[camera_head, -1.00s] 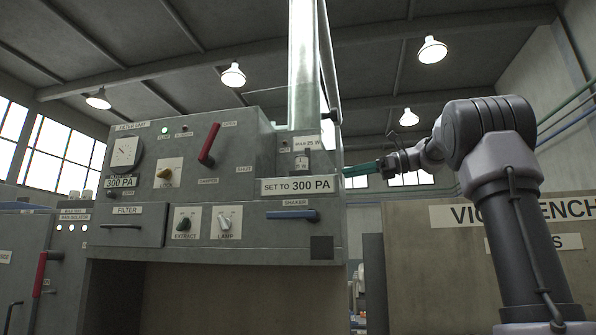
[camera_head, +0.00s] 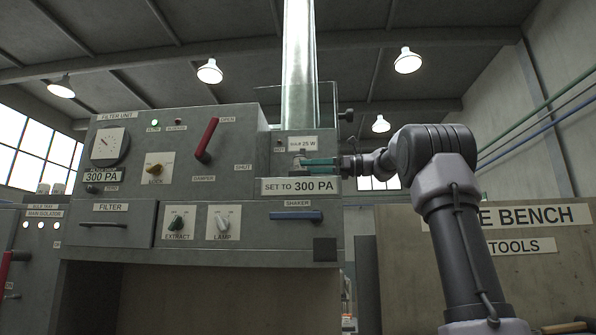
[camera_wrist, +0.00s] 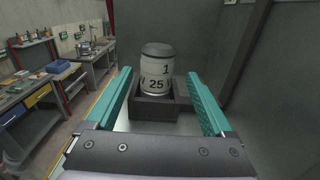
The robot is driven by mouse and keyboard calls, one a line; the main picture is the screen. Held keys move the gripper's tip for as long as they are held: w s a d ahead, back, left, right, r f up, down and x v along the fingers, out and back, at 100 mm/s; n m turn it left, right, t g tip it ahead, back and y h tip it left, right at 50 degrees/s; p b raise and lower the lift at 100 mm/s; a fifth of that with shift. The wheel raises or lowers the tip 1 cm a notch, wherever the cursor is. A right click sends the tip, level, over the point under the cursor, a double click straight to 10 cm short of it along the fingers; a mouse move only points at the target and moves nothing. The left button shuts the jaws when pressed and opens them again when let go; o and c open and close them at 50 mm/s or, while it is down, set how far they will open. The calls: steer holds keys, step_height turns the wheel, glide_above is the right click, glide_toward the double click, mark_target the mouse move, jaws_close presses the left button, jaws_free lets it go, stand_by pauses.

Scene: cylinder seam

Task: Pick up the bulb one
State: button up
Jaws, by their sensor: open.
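In the wrist view, the bulb (camera_wrist: 157,72) is a short pale cylinder with a dark grey cap, marked "1" and "25". It stands upright in a dark square holder (camera_wrist: 148,107). My gripper (camera_wrist: 156,76) is open, with one teal finger toward each side of the bulb. I see gaps between bulb and fingers; I cannot tell how far the tips reach past it. In the head view, my gripper (camera_head: 318,162) is at the cabinet's right part, under the "MAX 25 W" label (camera_head: 302,143), and its teal fingers mostly hide the bulb.
The grey cabinet (camera_head: 262,230) carries a red damper lever (camera_head: 207,139), knobs and a blue shaker handle (camera_head: 296,215). A clear vertical tube (camera_head: 299,75) rises above it. A dark wall stands close right of the gripper in the wrist view. Workbenches (camera_wrist: 45,90) lie left, farther off.

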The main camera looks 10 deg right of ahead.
steer(key=shift+s+x, duration=0.2)
steer(key=shift+x, duration=2.9)
jaws_close()
steer(key=shift+r, duration=0.1)
